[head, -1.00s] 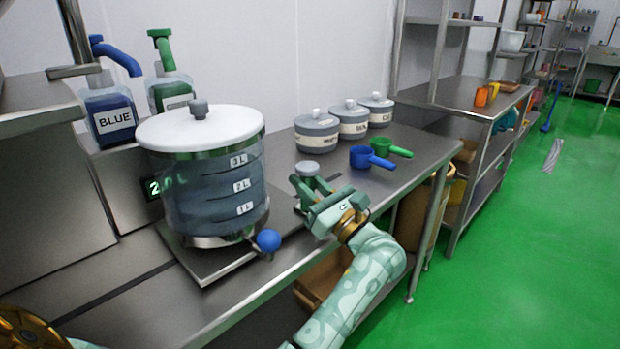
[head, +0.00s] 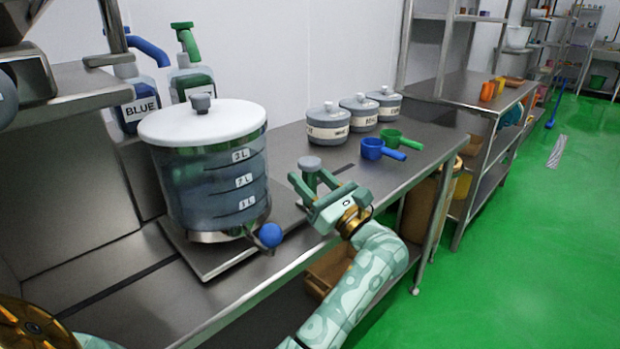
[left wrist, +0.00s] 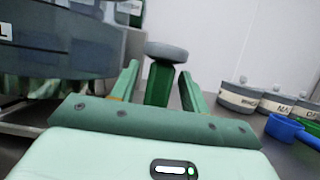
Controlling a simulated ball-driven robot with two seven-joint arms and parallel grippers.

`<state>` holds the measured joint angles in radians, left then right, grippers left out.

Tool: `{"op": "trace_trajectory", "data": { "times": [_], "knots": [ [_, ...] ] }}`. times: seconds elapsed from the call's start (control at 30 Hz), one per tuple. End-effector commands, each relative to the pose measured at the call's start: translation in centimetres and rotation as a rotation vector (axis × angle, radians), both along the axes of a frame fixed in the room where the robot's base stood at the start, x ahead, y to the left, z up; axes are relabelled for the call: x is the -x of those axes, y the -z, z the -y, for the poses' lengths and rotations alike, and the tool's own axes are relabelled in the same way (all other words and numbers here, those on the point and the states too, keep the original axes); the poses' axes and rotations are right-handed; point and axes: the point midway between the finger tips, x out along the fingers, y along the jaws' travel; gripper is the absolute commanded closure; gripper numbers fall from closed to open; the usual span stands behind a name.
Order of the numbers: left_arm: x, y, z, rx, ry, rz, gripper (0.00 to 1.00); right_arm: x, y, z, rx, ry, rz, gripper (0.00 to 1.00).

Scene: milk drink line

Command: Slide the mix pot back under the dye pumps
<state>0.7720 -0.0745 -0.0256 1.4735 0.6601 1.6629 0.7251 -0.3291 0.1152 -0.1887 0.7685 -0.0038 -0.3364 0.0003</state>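The mix pot (head: 215,185) is a clear, grey-tinted vessel with volume marks, a white lid and a blue ball at its lower front. It stands upright on a flat metal plate (head: 205,268). A blue dye pump bottle (head: 140,112) and a green one (head: 196,84) stand behind it. My left gripper (head: 309,181) is right of the pot, over the bench's front edge. A grey round knob (head: 310,163) on a green post is at its fingers. In the left wrist view the post (left wrist: 158,84) shows between two spread fingers, with small gaps. My right gripper is out of view.
Several lidded grey canisters (head: 328,124) stand along the wall. A blue scoop (head: 374,149) and a green scoop (head: 391,138) lie before them. A metal ledge (head: 75,103) juts in at the left. The bench between pot and canisters is mostly clear.

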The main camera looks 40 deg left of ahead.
Motion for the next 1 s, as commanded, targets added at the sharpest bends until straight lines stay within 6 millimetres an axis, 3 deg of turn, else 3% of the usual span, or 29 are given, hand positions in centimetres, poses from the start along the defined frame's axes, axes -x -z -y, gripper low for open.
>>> {"op": "trace_trajectory", "data": {
  "times": [0.2,0.33,0.7,1.0],
  "knots": [
    [0.0,0.0,0.2,0.000,0.000,0.000,0.55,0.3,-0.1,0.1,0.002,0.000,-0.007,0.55],
    [0.1,0.6,1.6,0.001,0.001,-0.001,0.55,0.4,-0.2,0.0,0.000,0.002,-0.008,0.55],
    [0.8,4.5,10.6,0.003,0.003,-0.003,0.55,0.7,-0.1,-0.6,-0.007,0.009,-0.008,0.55],
    [1.1,6.2,14.8,0.000,0.001,-0.001,0.55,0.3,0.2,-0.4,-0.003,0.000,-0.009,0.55]
  ]
}}
